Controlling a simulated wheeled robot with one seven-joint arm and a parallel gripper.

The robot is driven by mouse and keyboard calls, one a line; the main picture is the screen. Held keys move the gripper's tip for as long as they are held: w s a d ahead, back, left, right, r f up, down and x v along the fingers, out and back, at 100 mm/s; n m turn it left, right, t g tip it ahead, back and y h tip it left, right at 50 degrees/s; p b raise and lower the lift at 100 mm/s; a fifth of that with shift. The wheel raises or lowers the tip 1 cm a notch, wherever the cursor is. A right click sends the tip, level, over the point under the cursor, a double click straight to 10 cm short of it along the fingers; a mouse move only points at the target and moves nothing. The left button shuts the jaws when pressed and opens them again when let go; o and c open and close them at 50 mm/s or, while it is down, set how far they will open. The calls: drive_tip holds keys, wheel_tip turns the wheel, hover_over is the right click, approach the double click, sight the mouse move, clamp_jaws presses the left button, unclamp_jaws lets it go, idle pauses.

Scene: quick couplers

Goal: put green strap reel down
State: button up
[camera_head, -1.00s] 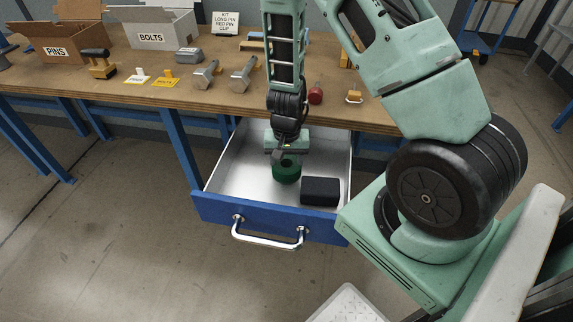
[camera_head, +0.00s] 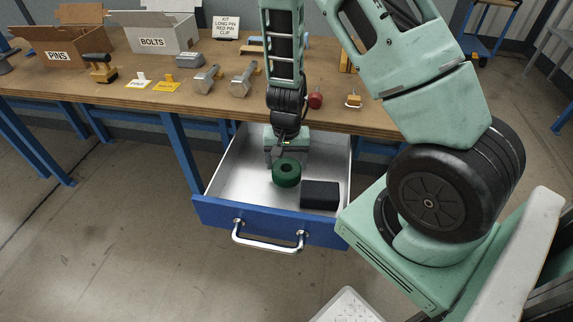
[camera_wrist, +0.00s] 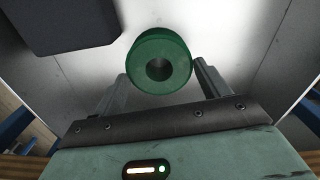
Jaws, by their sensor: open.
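The green strap reel (camera_head: 286,174) stands in the open drawer, left of a black block. It also shows in the wrist view (camera_wrist: 148,76), with its dark centre hole facing the camera.
The drawer (camera_head: 235,178) has a white inside and a blue front with a metal handle. The black block (camera_head: 320,195) lies near its front right. The workbench (camera_head: 130,84) above carries boxes, bolts, a red pin and yellow tags. The drawer's left side is clear.

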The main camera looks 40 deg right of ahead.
wheel_tip(320, 180, up, 9)
drive_tip(key=p, duration=0.2)
drive_tip(key=s+a+r+n+y, duration=0.1)
drive_tip(key=s+a+r+n, duration=0.3)
drive_tip(key=a, duration=0.5)
drive_tip(key=s+a+r+n+y, duration=0.1)
drive_tip(key=s+a+r+n, duration=0.15)
drive_tip(key=a+r, duration=0.45)
drive_tip(key=s+a+r+n, duration=0.3)
drive_tip(key=s+n, duration=0.1)
drive_tip(key=s, duration=0.2)
drive_tip(key=s+a+r+n+h, duration=0.1)
drive_tip(key=s+a+r+n, duration=0.2)
drive_tip(key=s+a+n, duration=0.1)
drive_tip(key=shift+s+n, duration=0.75)
drive_tip(key=shift+s, duration=0.25)
drive_tip(key=shift+c, duration=0.3)
